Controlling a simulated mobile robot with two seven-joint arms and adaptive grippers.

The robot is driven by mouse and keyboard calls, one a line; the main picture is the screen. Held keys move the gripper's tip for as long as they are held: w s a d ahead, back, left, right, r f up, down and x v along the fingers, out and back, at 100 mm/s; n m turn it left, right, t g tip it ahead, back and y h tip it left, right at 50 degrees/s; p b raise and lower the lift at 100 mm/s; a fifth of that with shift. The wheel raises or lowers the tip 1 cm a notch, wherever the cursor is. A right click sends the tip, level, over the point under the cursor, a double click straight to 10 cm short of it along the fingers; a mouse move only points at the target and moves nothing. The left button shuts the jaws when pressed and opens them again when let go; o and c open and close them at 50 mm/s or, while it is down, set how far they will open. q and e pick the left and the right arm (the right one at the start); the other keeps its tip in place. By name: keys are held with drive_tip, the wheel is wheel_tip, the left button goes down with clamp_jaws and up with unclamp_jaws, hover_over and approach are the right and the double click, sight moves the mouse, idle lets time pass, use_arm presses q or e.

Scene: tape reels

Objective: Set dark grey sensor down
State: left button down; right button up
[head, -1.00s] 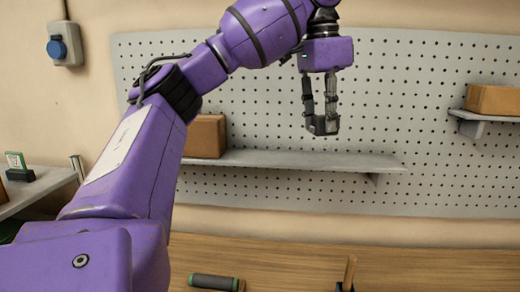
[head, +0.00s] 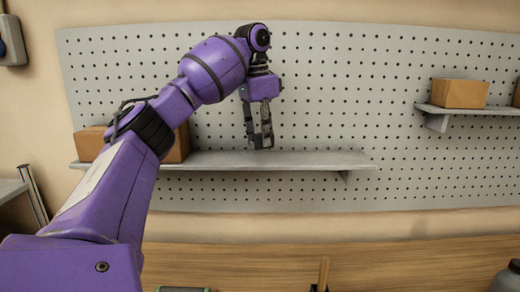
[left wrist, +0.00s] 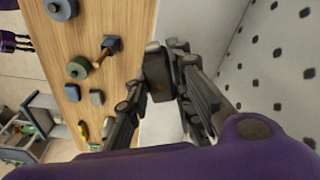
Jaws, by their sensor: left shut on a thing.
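The dark grey sensor (left wrist: 158,76) is a small dark block between the fingertips of my left gripper in the left wrist view. In the head view my left gripper (head: 260,141) points down, shut on the sensor, with its fingertips just at the top of the grey wall shelf (head: 320,160). In that view the sensor is hard to tell from the dark fingers. I cannot tell whether it touches the shelf.
A cardboard box (head: 180,145) stands on the shelf's left end, partly behind my arm. The shelf right of the gripper is clear. The pegboard (head: 330,90) is behind. A higher shelf (head: 470,110) holds another box (head: 460,93). Tools lie on the wooden bench (head: 400,258) below.

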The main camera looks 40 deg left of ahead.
sight(260, 149)
use_arm(q)
drive_tip(key=shift+w+a+f, duration=0.2)
drive_tip(key=shift+a+f, duration=0.25)
drive_tip(key=shift+f, duration=0.15)
drive_tip(key=f, duration=0.2)
drive_tip(key=shift+a+f, duration=0.25)
drive_tip(key=shift+f, duration=0.35)
drive_tip(key=shift+f, duration=0.2)
drive_tip(key=c, duration=1.5)
unclamp_jaws()
drive_tip(key=shift+c, duration=0.2)
drive_tip(key=r, duration=0.8)
drive_tip(key=s+r, duration=0.1)
drive_tip(key=r, duration=0.3)
drive_tip(key=shift+s+a+r, duration=0.1)
drive_tip(key=shift+a+r, duration=0.05)
drive_tip(key=shift+a, duration=0.15)
